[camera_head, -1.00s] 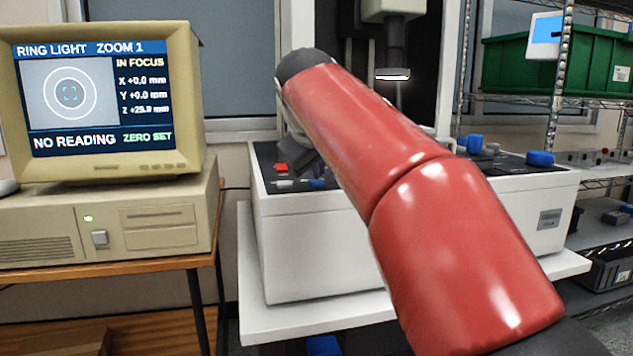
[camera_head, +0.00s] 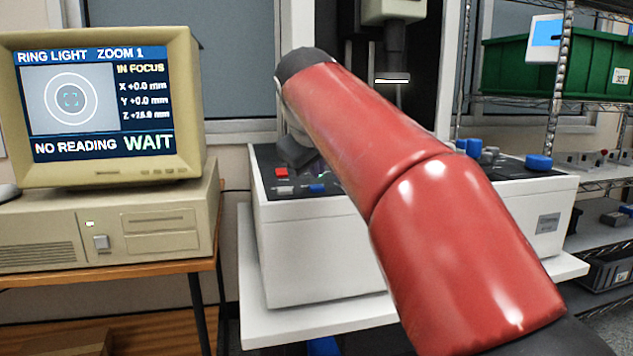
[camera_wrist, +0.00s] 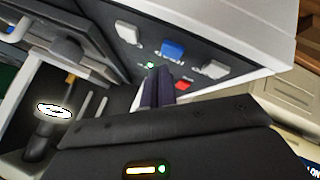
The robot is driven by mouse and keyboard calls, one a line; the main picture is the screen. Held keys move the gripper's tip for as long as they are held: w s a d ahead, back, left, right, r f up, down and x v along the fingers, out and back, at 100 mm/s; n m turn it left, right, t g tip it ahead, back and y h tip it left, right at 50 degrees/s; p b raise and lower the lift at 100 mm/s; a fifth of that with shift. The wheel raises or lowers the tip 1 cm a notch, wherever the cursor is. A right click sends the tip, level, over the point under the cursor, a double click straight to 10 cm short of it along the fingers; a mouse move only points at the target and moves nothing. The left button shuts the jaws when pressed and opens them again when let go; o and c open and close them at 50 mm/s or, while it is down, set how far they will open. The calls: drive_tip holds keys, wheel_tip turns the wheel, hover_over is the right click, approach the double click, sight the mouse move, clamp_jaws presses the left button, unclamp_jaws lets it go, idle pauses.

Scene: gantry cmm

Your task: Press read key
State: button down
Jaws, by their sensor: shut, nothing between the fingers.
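The machine's key panel (camera_head: 262,158) has a red key (camera_head: 281,172), a white key (camera_head: 284,188) and a blue key (camera_head: 317,188) near its front left corner. In the wrist view I see the blue key (camera_wrist: 172,49) between two white keys, with the red key (camera_wrist: 183,85) beside them. A small green lamp (camera_wrist: 149,65) is lit close to my fingertips. The key labels are too small to read, so I cannot tell which is the read key. My gripper (camera_wrist: 159,70) is shut and empty over the panel; contact with a key is not visible. My red arm hides part of the panel.
The monitor (camera_head: 100,172) at left reads NO READING, WAIT and IN FOCUS. A lit ring light (camera_head: 392,79) hangs behind my arm; it also shows in the wrist view (camera_wrist: 53,110). Blue knobs (camera_head: 538,161) stand on the panel's right. Wire shelves with a green bin (camera_head: 520,65) are at right.

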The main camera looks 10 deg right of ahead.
sight(316, 188)
drive_tip(key=shift+r, duration=0.1)
wheel_tip(316, 188, up, 5)
drive_tip(key=p, duration=0.5)
idle(0.6)
drive_tip(key=s+f+m+g+y, duration=0.2)
drive_tip(key=s+f+m, duration=0.3)
drive_tip(key=s+f, duration=2.2)
wheel_tip(316, 188, down, 3)
drive_tip(key=shift+s+d+r+g+y, duration=0.2)
drive_tip(key=shift+s+g+y, duration=0.2)
drive_tip(key=shift+g, duration=0.2)
idle(0.9)
